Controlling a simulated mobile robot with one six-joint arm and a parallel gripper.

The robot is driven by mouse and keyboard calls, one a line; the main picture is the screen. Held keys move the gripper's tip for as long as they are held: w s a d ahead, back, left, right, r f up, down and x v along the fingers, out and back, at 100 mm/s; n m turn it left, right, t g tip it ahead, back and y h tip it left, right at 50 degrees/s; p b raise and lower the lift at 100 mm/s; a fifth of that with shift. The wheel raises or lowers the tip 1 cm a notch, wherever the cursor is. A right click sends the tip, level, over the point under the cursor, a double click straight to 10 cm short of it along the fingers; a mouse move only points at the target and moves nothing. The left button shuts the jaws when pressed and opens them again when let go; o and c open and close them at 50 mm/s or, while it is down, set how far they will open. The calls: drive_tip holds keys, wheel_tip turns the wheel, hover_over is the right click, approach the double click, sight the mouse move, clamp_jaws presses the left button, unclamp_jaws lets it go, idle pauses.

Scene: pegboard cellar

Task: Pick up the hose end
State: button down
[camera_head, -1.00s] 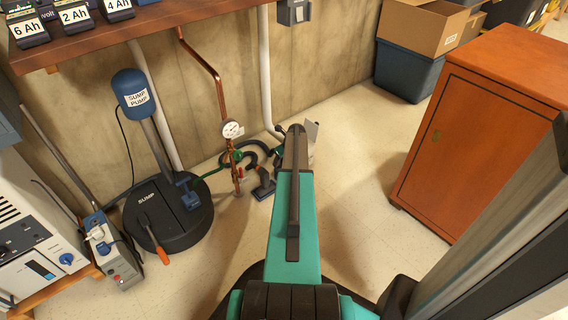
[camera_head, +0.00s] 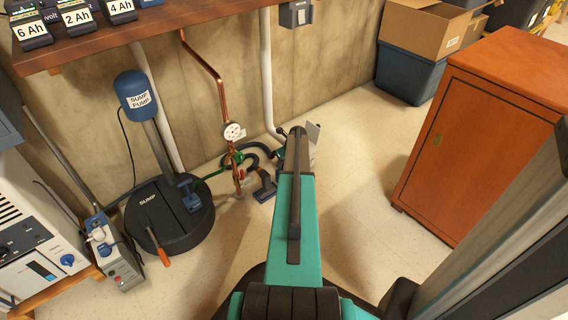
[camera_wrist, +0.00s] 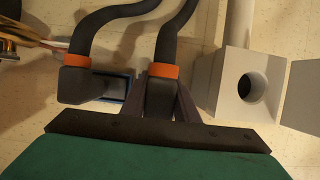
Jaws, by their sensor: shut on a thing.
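In the wrist view, a dark hose end with an orange collar (camera_wrist: 161,92) sits between the two dark fingers of my gripper (camera_wrist: 160,100). My gripper is shut on it. A second dark hose end with an orange collar (camera_wrist: 75,80) lies to the left, apart from the fingers, beside a blue-edged piece. In the head view, my arm covers the gripper and the held hose end. A dark hose (camera_head: 262,150) curls on the floor left of my arm.
A pale box with a round hole (camera_wrist: 240,85) stands close right of the gripper. A copper pipe with a gauge (camera_head: 233,132) and a sump pump (camera_head: 136,96) are to the left. An orange cabinet (camera_head: 470,140) stands right, with bare floor before it.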

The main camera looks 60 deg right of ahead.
wheel_tip(320, 180, up, 10)
drive_tip(key=p, duration=0.4)
drive_tip(key=shift+r, duration=0.15)
idle(0.7)
drive_tip(key=shift+r+p, duration=0.35)
drive_tip(key=shift+p, duration=0.2)
drive_tip(key=shift+r+p, duration=0.55)
drive_tip(key=shift+d, duration=0.1)
drive_tip(key=d+r+p, duration=0.1)
drive_tip(key=d+p, duration=0.2)
drive_tip(key=d, duration=0.8)
drive_tip(key=shift+s+d+p, duration=0.2)
drive_tip(key=shift+p, duration=0.2)
idle(1.2)
